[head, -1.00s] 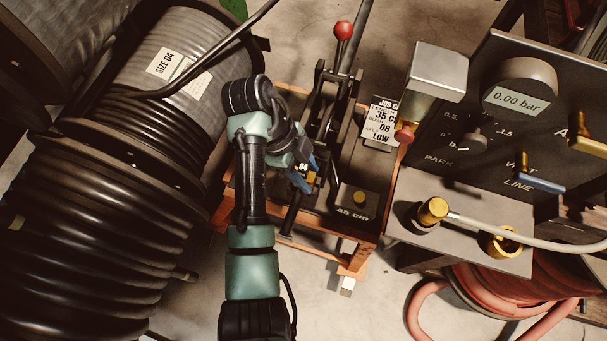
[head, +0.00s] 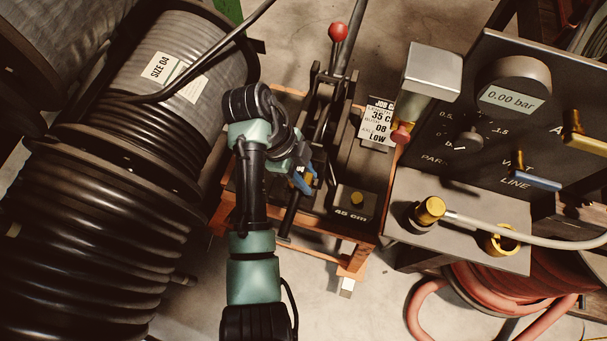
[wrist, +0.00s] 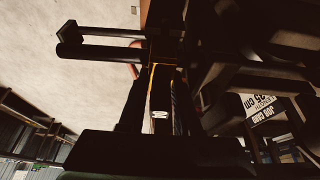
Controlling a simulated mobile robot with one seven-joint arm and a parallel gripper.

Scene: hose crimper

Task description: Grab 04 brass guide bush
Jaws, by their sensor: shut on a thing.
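My gripper (head: 303,181) is over the wooden-framed bench, left of the 45 cm block, with its blue finger showing in the head view. It is shut on a small brass-coloured piece, the 04 brass guide bush (head: 309,177), which is mostly hidden by the finger and wrist. In the dark wrist view my gripper (wrist: 160,105) has a dark piece with a small pale mark (wrist: 160,114) and a thin yellow edge between the fingers. The mark is too small to read there. I cannot tell whether the bush is clear of the bench.
Large hose reels (head: 90,240) crowd the left. A gauge panel (head: 450,125) stands at the right.

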